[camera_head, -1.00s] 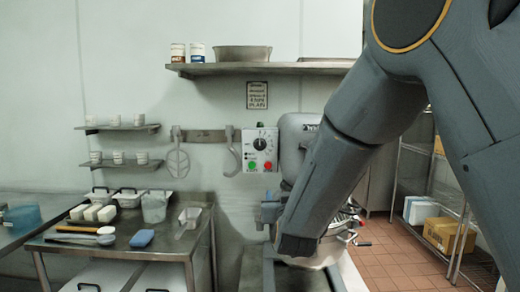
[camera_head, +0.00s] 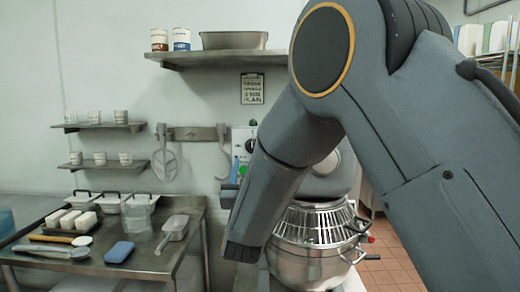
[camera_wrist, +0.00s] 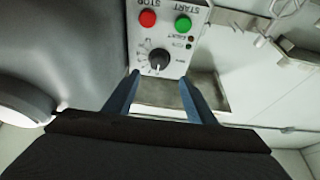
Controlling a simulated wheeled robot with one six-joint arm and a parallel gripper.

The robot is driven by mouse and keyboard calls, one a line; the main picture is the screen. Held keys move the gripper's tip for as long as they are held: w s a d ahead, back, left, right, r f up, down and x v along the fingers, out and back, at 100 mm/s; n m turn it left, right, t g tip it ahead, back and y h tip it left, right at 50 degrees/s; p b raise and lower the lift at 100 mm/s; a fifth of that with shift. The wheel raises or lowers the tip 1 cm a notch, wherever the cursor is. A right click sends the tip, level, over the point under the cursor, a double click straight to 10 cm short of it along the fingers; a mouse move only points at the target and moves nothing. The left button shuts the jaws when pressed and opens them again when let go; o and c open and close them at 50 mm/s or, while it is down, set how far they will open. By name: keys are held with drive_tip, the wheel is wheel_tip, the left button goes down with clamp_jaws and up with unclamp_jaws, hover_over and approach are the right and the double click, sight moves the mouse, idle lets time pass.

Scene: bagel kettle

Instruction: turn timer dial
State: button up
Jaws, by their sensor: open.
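The timer dial (camera_wrist: 159,58) is a dark round knob on a white control panel (camera_wrist: 172,33). In the wrist view, which looks at the panel upside down, the dial sits just beyond and between the tips of my gripper (camera_wrist: 158,80). The two blue-grey fingers are spread apart with nothing between them. A red stop button (camera_wrist: 148,18) and a green start button (camera_wrist: 183,23) are on the same panel.
The mixer (camera_head: 318,215) with its wire guard and steel bowl stands beside my arm. Hanging tools (camera_head: 165,160) are on the wall rack left of the panel. A shelf (camera_head: 215,57) is above. A steel table (camera_head: 185,250) with tubs and utensils is at the left.

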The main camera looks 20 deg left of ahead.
sight(252, 148)
drive_tip(key=p+x, duration=0.1)
drive_tip(key=x, duration=0.3)
drive_tip(key=p+x, duration=0.2)
drive_tip(key=x, duration=0.2)
drive_tip(key=shift+w+d, duration=0.15)
drive_tip(key=shift+w, duration=0.1)
drive_tip(key=c, duration=1)
